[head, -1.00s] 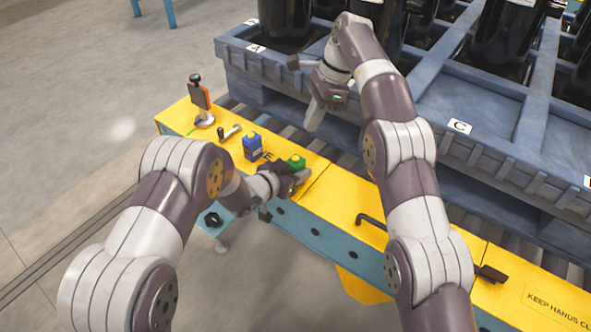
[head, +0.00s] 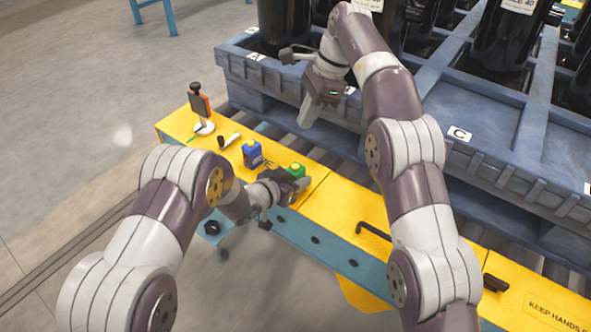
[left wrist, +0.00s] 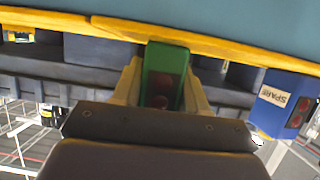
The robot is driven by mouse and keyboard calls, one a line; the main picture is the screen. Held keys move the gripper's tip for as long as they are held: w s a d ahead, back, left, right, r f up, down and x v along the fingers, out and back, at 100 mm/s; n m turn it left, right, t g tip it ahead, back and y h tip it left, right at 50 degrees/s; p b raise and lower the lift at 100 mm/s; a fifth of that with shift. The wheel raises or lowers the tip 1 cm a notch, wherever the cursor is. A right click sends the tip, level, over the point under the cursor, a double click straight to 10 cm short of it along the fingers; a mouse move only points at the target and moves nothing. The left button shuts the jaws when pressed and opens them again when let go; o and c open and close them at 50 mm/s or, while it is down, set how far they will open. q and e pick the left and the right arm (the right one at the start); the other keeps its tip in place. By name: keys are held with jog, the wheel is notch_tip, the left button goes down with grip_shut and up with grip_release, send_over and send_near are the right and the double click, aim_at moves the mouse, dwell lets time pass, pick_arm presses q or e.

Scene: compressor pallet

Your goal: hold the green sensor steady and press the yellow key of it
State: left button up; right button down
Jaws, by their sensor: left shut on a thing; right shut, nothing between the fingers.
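The green sensor (head: 297,170) stands on the yellow ledge, with its yellow key on top. In the left wrist view the green sensor (left wrist: 163,76) sits between the two fingers. My left gripper (head: 296,182) is shut on the sensor from the near side; the fingers partly hide its body. My right gripper (head: 307,118) is shut and empty, with its fingers pointing down, above and beyond the sensor near the pallet edge. It is apart from the key.
A small tool (head: 229,141) and an orange device on a stand (head: 201,106) are farther left. The blue pallet (head: 480,165) borders the ledge behind.

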jog(key=s+a+r+m+t+y, duration=0.2)
jog(key=s+a+t+y, duration=0.15)
jog(key=a, duration=0.25)
jog(key=w+d+f+m+t+h, duration=0.2)
jog(key=w+d+f+m+t, duration=0.1)
jog(key=d+f+t, duration=0.1)
jog(key=shift+f+t, duration=0.15)
jog(key=shift+t, duration=0.3)
jog(key=shift+f+h, duration=0.1)
jog(key=shift+h, duration=0.15)
send_over(297, 171)
jog(key=shift+f, duration=4.35)
jog(key=shift+f, duration=0.1)
